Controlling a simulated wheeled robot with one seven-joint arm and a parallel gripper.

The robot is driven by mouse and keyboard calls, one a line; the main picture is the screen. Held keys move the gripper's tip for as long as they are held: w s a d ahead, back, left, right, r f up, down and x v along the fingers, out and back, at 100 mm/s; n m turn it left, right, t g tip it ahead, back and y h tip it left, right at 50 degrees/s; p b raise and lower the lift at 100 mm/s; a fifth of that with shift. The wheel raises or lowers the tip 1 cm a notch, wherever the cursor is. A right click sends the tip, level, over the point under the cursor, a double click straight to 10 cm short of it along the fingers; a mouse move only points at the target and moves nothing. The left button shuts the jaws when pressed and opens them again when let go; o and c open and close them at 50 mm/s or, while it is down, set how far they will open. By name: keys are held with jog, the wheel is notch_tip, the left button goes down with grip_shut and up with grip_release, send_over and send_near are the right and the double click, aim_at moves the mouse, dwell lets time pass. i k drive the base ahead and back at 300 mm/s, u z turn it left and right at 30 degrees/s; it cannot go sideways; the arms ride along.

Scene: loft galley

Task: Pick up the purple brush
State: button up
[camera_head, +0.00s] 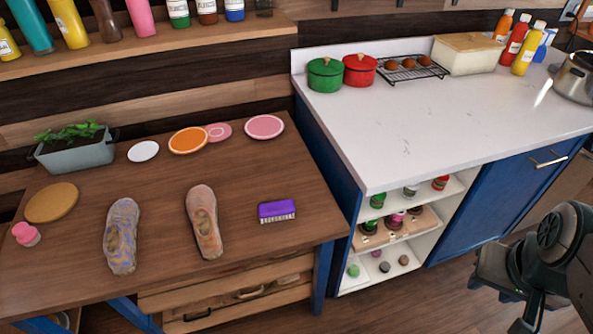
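The purple brush (277,210) lies on the wooden table (160,180), near its right front corner, with pale bristles showing along its lower edge. My gripper (528,318) is at the lower right corner of the head view, partly cut off by the frame. It is well to the right of the brush and apart from it, in front of the blue cabinet. Its fingertips are too cut off and dark to tell whether they are open.
Plates (264,126) and a planter (75,155) stand farther back. The white counter (420,125) rises to the right of the table, with open shelves (400,225) below. Bare wood surrounds the brush.

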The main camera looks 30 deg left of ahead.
aim_at(275, 209)
jog(key=u, duration=0.75)
jog(key=i, duration=0.9)
jog(key=u, duration=0.85)
